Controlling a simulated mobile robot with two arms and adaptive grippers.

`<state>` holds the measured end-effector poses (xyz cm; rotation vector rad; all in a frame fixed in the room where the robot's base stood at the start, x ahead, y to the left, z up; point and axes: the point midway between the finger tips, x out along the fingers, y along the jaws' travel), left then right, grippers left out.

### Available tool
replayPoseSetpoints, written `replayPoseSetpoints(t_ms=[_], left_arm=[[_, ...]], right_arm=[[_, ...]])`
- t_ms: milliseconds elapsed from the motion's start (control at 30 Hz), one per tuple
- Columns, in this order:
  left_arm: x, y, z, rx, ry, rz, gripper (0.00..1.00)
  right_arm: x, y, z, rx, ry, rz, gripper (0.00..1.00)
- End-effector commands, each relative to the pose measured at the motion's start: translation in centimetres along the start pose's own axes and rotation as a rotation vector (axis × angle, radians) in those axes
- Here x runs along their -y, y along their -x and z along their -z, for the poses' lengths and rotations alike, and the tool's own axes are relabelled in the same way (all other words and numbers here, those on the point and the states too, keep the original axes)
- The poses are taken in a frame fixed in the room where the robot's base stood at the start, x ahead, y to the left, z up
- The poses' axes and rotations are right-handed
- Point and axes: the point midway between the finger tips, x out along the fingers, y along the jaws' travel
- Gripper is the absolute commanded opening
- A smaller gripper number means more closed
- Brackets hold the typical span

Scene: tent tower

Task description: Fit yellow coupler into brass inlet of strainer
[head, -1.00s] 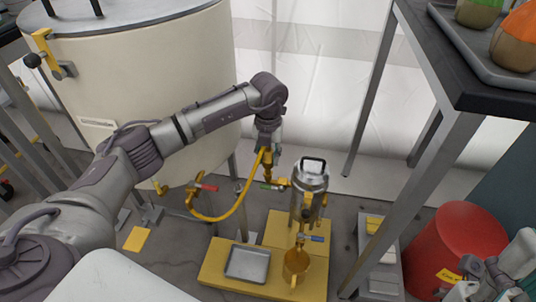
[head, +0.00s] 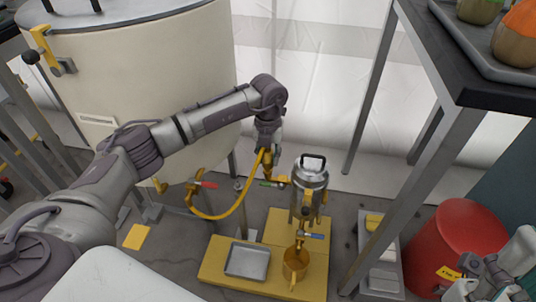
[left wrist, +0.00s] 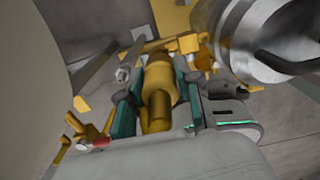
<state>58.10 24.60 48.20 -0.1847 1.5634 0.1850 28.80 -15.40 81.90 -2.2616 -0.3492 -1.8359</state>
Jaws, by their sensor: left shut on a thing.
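My left gripper (head: 267,148) is shut on the yellow coupler (head: 267,158), which points down with the yellow hose (head: 238,203) attached. In the left wrist view the coupler (left wrist: 158,75) sits between the teal finger pads. The shiny metal strainer (head: 310,180) stands right of the coupler; its body also shows in the left wrist view (left wrist: 245,30).
A large cream tank (head: 130,90) stands at left, with a red-handled valve (head: 203,184) where the hose ends. A yellow platform (head: 225,280) holds a grey tray (head: 247,261) and a yellow cup (head: 296,264). A table leg (head: 400,200) and a red drum (head: 455,240) stand at right.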

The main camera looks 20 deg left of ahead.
Motion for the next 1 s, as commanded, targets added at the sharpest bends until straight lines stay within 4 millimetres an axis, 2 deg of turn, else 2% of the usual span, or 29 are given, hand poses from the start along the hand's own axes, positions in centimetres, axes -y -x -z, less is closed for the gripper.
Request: replayPoseSetpoints(t_ms=[867,900,1000], left_arm=[[0.0,-2.3,0.0,0.000,0.000,0.000,0.01],[0.0,-2.3,0.0,0.000,0.000,0.000,0.35],[0.0,-2.2,0.0,0.000,0.000,0.000,0.52]], right_arm=[[0.0,1.0,-0.2,0.002,0.000,-0.001,0.40],[0.0,1.0,-0.2,0.002,0.000,-0.001,0.40],[0.0,0.9,-0.2,0.002,0.000,-0.001,0.40]])
